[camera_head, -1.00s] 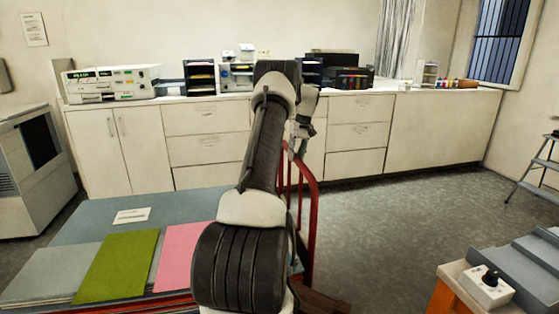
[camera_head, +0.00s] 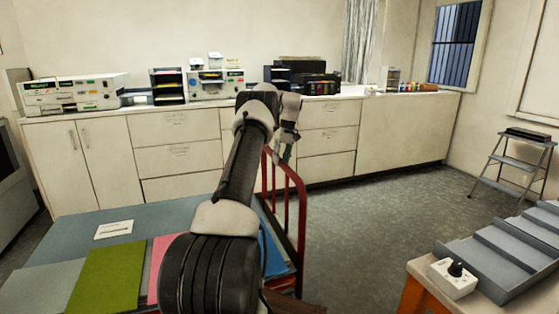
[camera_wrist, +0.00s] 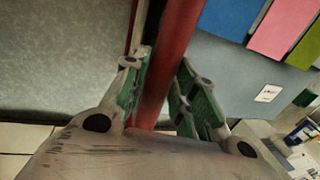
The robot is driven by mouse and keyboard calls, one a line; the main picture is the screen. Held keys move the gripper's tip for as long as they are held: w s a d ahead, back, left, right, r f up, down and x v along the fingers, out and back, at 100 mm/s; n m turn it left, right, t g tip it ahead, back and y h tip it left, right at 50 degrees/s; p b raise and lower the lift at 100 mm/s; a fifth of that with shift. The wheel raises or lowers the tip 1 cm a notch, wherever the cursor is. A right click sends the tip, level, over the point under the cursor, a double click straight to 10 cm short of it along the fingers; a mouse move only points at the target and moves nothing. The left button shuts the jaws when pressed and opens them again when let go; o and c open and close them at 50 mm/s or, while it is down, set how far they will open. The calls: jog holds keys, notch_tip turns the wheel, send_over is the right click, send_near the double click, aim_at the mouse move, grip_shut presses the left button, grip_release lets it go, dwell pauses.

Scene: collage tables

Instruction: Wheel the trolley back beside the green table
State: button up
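The trolley has a blue-grey deck (camera_head: 165,215) and a red tubular handle (camera_head: 301,220) at its right end, in the lower left of the head view. Grey, green, pink and blue sheets lie on the deck. My gripper (camera_head: 282,150) is at the top of the handle. In the wrist view, the fingers of my gripper (camera_wrist: 158,80) stand on both sides of the red handle bar (camera_wrist: 172,60) and appear closed on it. My arm hides part of the deck and handle. I see no table that is clearly green.
A long white cabinet counter (camera_head: 180,150) with machines on top runs along the back wall. A table with orange legs (camera_head: 412,293) stands at the lower right, bearing a grey stepped tray (camera_head: 510,250) and a knob box. A step stool (camera_head: 515,165) stands farther right. Grey floor (camera_head: 375,220) lies clear between.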

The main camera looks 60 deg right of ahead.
jog(key=o, duration=0.4)
jog(key=shift+s+d, duration=0.15)
jog(key=shift+c, duration=0.2)
jog(key=shift+r, duration=0.1)
notch_tip(320, 180, up, 7)
jog(key=s+d, duration=0.1)
jog(key=shift+r, duration=0.1)
